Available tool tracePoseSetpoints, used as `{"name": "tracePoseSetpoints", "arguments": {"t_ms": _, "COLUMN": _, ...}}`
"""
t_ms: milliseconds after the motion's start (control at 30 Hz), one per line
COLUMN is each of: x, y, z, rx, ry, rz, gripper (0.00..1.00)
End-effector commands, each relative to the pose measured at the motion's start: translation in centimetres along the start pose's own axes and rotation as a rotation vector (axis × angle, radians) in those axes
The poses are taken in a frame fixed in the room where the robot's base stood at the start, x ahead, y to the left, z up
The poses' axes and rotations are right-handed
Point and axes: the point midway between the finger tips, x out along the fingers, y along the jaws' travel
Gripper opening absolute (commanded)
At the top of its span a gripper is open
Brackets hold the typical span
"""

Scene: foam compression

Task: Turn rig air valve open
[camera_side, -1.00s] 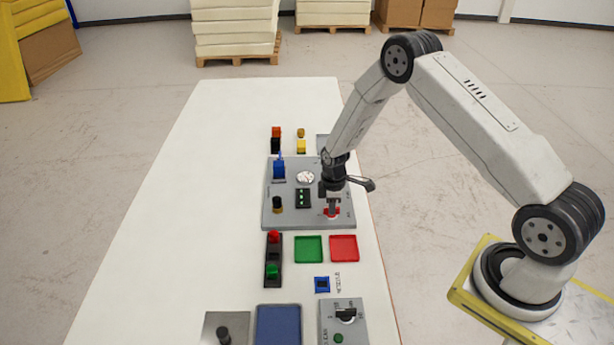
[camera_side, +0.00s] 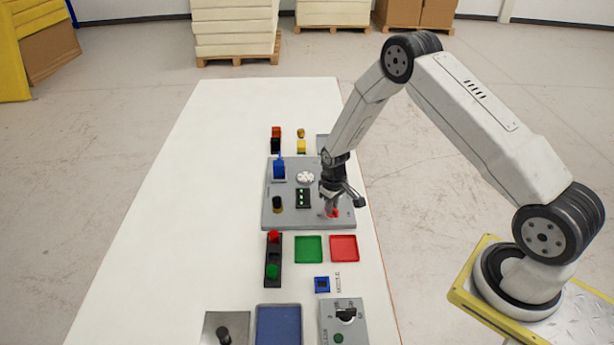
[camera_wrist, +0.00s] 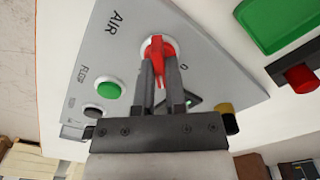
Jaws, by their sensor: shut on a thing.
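The air valve's red handle (camera_wrist: 160,47) sits in a white ring on the grey panel (camera_wrist: 121,58), beside the printed word AIR. In the side view the red handle (camera_side: 333,213) shows at the panel's front right, partly hidden by the gripper. My gripper (camera_wrist: 160,68) is shut on the handle, one finger on each side. In the side view my gripper (camera_side: 331,205) points down at the valve. An O mark is printed near the handle in the wrist view. The handle's exact angle is hard to read.
The panel also carries a blue part (camera_side: 278,168), a white gauge (camera_side: 305,178), a box with green lights (camera_side: 303,198) and a black knob (camera_side: 277,205). A green tray (camera_side: 308,249), a red tray (camera_side: 344,248) and a button box (camera_side: 273,257) lie in front. The table's left side is clear.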

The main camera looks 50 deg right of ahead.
Motion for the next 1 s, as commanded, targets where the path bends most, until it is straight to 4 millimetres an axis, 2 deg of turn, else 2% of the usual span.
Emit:
{"name": "tracePoseSetpoints", "arguments": {"t_ms": 600, "x": -0.05, "y": 0.0, "z": 0.06, "rx": 0.57, "ry": -0.003, "rz": 0.0, "gripper": 0.0}}
{"name": "tracePoseSetpoints", "arguments": {"t_ms": 1000, "x": -0.05, "y": -0.01, "z": 0.06, "rx": 0.771, "ry": -0.003, "rz": 0.0, "gripper": 0.0}}
